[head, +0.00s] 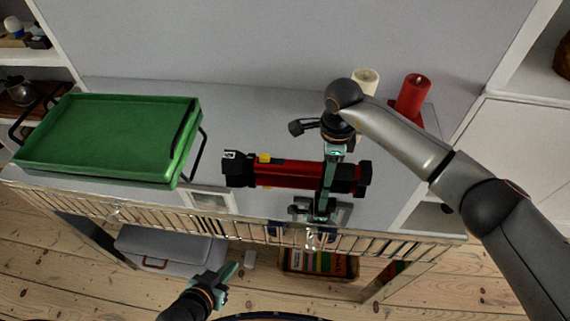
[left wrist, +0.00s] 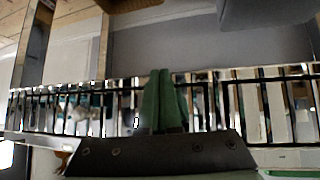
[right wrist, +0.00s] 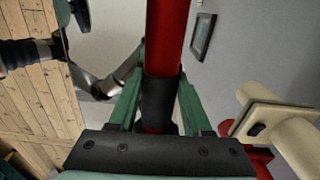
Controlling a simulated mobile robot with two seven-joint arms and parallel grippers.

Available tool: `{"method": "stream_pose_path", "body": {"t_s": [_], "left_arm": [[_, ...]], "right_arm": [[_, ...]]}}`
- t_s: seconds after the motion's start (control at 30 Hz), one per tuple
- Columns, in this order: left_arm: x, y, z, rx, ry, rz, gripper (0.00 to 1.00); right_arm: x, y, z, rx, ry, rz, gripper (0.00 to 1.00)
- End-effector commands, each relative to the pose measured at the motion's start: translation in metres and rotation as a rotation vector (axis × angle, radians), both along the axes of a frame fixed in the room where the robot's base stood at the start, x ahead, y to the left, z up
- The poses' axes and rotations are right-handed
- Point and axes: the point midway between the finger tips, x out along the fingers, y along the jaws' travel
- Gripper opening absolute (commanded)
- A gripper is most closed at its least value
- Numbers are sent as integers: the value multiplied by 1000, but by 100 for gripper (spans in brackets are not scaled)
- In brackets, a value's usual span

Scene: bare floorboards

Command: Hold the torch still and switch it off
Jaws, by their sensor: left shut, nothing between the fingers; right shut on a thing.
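The torch (head: 295,174) has a red body with black ends and a yellow switch (head: 265,157) near its left end. It lies sideways at the cabinet top's front part. My right gripper (head: 329,182) is shut on the torch's right part; in the right wrist view its fingers flank a black section of the torch (right wrist: 160,100). My left gripper (head: 230,270) is shut and empty, in front of the cabinet's front edge, below and left of the torch and apart from it. In the left wrist view its green fingers (left wrist: 164,98) are together before the slatted front.
A green tray (head: 100,135) stands at the left of the cabinet top (head: 255,110). A small frame (head: 209,200) is left of the torch, near the front edge. A cream candle (head: 365,82) and a red candle (head: 413,95) stand behind my right arm.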

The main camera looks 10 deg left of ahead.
Motion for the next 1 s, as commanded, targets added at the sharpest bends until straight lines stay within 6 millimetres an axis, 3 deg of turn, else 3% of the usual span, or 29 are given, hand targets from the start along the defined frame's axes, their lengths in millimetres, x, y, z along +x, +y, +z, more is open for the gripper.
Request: {"method": "stream_pose_path", "body": {"t_s": [0.47, 0.77, 1.0], "left_arm": [[1, 0, -1, 0, 9, -1, 0], [38, -4, 10, -10, 147, -65, 0], [61, -7, 36, 16, 342, -188, 0]], "right_arm": [[0, 0, 0, 0, 0, 0, 0], [0, 0, 0, 0, -1, 0, 0], [0, 0, 0, 0, -1, 0, 0]]}}
